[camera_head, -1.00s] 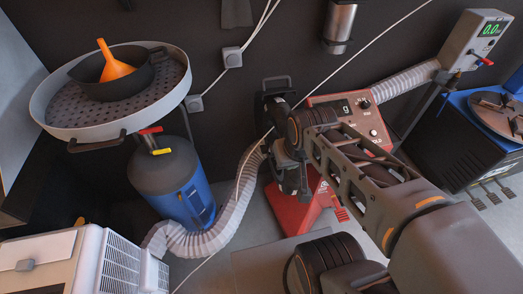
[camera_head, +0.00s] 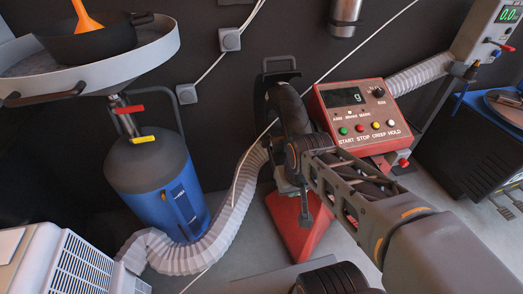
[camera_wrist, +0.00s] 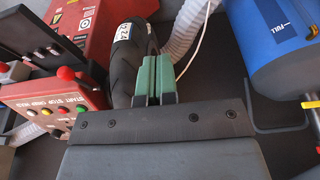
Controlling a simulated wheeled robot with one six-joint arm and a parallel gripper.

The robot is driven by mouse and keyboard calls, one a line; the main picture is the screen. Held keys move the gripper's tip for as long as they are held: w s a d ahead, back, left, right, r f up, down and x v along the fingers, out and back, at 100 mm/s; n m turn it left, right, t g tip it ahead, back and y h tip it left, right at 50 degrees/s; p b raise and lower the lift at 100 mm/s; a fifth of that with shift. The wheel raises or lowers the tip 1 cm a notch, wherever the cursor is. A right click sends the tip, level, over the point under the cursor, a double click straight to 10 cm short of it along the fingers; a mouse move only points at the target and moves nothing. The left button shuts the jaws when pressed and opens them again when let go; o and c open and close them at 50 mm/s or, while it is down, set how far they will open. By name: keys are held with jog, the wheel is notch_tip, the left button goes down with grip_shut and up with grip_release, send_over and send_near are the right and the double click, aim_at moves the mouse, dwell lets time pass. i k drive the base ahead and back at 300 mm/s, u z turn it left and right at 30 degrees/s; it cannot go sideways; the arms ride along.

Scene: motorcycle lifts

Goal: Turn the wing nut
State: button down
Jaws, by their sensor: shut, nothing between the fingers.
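I cannot make out the wing nut in either view. A red balancing machine (camera_head: 350,110) with a display and several coloured buttons stands ahead, and its panel also shows at the left of the wrist view (camera_wrist: 62,118). A black tyre (camera_head: 288,108) stands on edge beside the panel, partly hidden by my arm. In the wrist view the tyre (camera_wrist: 122,62) bears a white label. My gripper (camera_wrist: 155,82) shows there with its green pads together and nothing between them, in front of the tyre. In the head view my arm covers much of the wheel's lower part.
A blue tank (camera_head: 160,185) and a ribbed white hose (camera_head: 205,240) stand left of the machine. A round drain tray (camera_head: 110,72) with an orange funnel (camera_head: 86,18) is above the tank. A white unit (camera_head: 75,265) is at lower left. A thin cable crosses near the wheel.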

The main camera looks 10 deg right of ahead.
aim_at(265, 142)
jog(key=z, duration=0.1)
jog(key=k, duration=0.5)
jog(key=u, duration=1.15)
jog(key=i, duration=1)
jog(key=u, duration=0.15)
